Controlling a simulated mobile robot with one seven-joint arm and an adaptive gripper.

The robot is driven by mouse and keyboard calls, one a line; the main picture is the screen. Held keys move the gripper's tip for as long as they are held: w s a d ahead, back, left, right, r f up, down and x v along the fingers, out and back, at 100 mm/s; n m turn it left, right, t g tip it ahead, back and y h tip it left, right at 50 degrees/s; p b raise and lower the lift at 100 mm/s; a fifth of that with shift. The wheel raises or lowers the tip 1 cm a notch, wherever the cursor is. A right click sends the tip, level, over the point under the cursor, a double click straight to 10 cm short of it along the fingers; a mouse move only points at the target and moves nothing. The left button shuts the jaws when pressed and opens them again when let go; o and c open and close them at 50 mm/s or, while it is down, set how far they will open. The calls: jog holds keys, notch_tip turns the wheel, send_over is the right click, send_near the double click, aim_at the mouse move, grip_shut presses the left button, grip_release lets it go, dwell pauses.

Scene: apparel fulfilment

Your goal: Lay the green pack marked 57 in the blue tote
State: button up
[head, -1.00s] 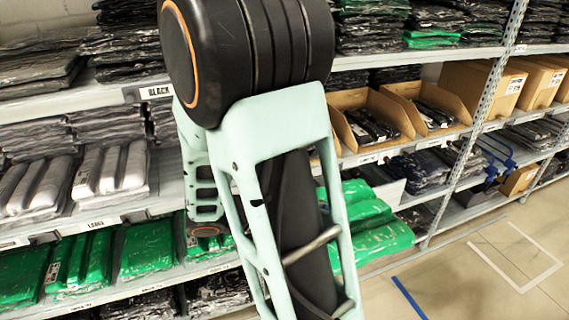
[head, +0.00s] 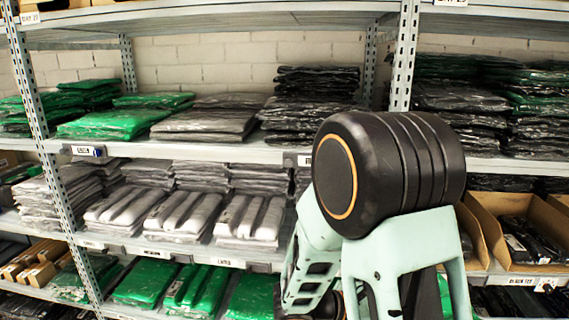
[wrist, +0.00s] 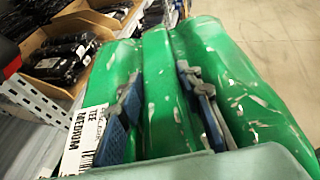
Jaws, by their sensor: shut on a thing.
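In the wrist view, my gripper (wrist: 160,76) is shut on a green plastic-wrapped pack (wrist: 238,82). Its blue-padded fingers press into the folds on either side of the pack's raised middle ridge. A white label (wrist: 86,140) on the pack's left side reads TEE MEDIUM; I cannot make out the number 57. The gripper and held pack do not show in the head view, where my arm fills the lower right. No blue tote shows in either current view.
In the head view, shelves hold green packs (head: 144,284), grey packs (head: 184,213) and dark stacks (head: 310,105). An open cardboard bin (head: 490,222) stands at right. In the wrist view, cardboard bins (wrist: 62,52) line a shelf at left, and pale floor (wrist: 275,50) is clear at right.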

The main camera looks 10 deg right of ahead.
jog(key=w+a+f+n+t, duration=0.1)
jog(key=w+a, duration=0.1)
jog(key=w+a+f+n+t, duration=0.1)
jog(key=w+a, duration=0.1)
jog(key=a, duration=0.1)
jog(key=w+a+n+t+y, duration=0.1)
jog(key=w+a, duration=0.1)
jog(key=a, duration=0.1)
jog(key=shift+w+f+t, duration=0.35)
jog(key=shift+f+t, duration=0.05)
jog(key=w+a+f+n+t+y, duration=0.2)
jog(key=w+a, duration=0.3)
jog(key=a, duration=0.5)
jog(key=shift+a+f+n+t, duration=0.3)
jog(key=shift+f+n+t, duration=0.4)
jog(key=shift+n+t, duration=0.15)
jog(key=shift+s+d, duration=0.1)
